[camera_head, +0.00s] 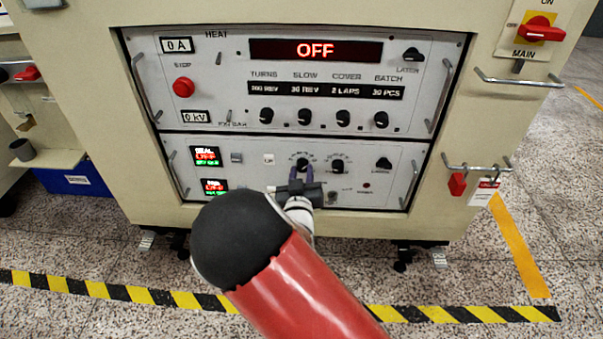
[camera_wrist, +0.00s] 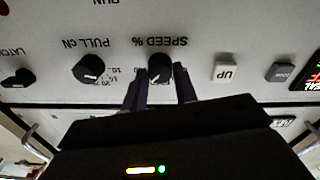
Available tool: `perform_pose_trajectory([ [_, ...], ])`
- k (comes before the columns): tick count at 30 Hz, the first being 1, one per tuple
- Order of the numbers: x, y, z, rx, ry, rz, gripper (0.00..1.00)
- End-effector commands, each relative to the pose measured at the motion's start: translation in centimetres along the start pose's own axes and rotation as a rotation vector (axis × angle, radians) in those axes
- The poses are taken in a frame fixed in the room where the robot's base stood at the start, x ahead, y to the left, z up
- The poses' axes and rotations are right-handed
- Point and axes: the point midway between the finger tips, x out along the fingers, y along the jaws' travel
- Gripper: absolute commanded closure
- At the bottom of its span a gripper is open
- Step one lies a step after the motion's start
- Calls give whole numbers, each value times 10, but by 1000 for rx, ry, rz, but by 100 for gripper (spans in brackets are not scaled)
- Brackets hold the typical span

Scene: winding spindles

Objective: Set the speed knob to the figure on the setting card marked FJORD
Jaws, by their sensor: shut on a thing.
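The black SPEED % knob (camera_head: 303,163) is on the lower panel of the machine. In the wrist view, the speed knob (camera_wrist: 159,66) appears upside down with its label above it and a pale pointer mark; the scale around it is partly hidden. My gripper (camera_wrist: 160,76) has one finger on each side of the knob and is shut on it. In the head view, my gripper (camera_head: 302,173) reaches the panel at this knob. No card reading FJORD can be made out.
The PULL cN knob (camera_head: 337,166) is just right of the speed knob, with the LATCH knob (camera_head: 384,164) beyond. An UP button (camera_head: 268,159) is to the left. Handles flank the panels. A red-and-white tag (camera_head: 484,190) hangs at the right. The display (camera_head: 315,50) reads OFF.

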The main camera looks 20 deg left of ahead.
Motion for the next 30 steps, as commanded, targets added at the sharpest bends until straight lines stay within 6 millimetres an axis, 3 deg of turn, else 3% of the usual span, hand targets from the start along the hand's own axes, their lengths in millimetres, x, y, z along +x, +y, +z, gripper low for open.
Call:
perform_pose_trajectory([
  [30, 0, -1, -1, -968, 0, -3, 94],
])
